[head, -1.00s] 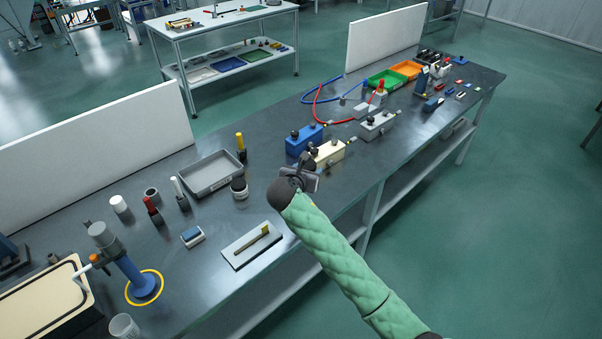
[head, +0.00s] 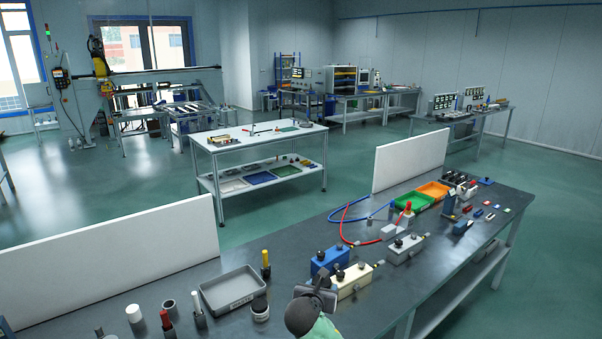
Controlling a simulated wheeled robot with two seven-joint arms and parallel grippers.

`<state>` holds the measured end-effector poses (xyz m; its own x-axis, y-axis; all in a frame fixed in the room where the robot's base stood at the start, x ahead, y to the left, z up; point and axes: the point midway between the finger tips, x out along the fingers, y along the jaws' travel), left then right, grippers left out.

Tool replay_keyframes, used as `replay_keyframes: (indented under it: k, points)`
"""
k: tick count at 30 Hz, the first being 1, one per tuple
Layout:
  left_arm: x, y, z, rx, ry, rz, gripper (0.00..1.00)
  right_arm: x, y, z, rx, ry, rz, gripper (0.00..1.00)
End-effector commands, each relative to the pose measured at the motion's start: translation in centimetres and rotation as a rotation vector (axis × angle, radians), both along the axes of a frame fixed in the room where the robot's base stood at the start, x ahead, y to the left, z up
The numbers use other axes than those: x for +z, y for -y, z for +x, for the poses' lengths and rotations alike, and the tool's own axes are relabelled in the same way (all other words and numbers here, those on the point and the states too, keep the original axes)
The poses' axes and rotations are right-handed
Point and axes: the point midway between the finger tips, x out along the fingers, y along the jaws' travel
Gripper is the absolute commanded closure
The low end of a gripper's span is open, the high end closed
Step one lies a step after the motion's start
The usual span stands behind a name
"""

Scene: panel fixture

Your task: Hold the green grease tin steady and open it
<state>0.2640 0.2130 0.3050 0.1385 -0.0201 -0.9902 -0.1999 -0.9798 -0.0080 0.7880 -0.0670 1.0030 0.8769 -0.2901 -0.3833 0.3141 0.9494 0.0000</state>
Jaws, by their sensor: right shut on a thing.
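No green grease tin can be made out in the head view. My right gripper (head: 322,279) is at the lower middle, over the bench beside a cream block with black knobs (head: 350,281). My own dark wrist hides most of its fingers. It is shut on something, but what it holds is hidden. My left gripper is not in view.
The dark bench (head: 420,272) holds a grey tray (head: 232,288), a blue block (head: 329,260), a grey block (head: 405,247), and green (head: 411,202) and orange (head: 433,190) bins. Red and blue hoses loop behind. White panels (head: 110,258) edge the bench's far side.

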Motion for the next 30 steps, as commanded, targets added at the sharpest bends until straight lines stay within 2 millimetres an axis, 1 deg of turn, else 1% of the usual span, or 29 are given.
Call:
replay_keyframes:
  k: [1, 4, 9, 14, 18, 23, 27, 30]
  points:
    - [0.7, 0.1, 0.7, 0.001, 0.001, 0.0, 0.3, 1.8, -0.2, -0.4, 0.037, 0.007, -0.001, 0.87]
    - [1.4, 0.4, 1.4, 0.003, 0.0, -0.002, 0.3, 3.2, 0.2, -1.5, 0.097, 0.004, -0.003, 0.87]
    - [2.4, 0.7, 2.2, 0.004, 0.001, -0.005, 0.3, 4.0, 1.5, -3.7, 0.174, 0.002, -0.004, 0.87]
    - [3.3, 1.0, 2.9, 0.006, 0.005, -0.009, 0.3, 3.9, 3.3, -6.4, 0.235, 0.001, -0.005, 0.87]
    - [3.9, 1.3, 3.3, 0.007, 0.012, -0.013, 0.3, 3.1, 5.1, -8.8, 0.278, -0.001, -0.005, 0.87]
    - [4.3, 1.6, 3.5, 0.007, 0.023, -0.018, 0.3, 1.5, 7.5, -11.7, 0.311, -0.003, -0.006, 0.87]
    - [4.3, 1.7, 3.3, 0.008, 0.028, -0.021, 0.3, -0.5, 10.0, -14.0, 0.323, -0.005, -0.005, 0.87]
    - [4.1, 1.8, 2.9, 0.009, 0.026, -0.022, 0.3, -2.4, 11.9, -15.2, 0.323, -0.006, -0.005, 0.87]
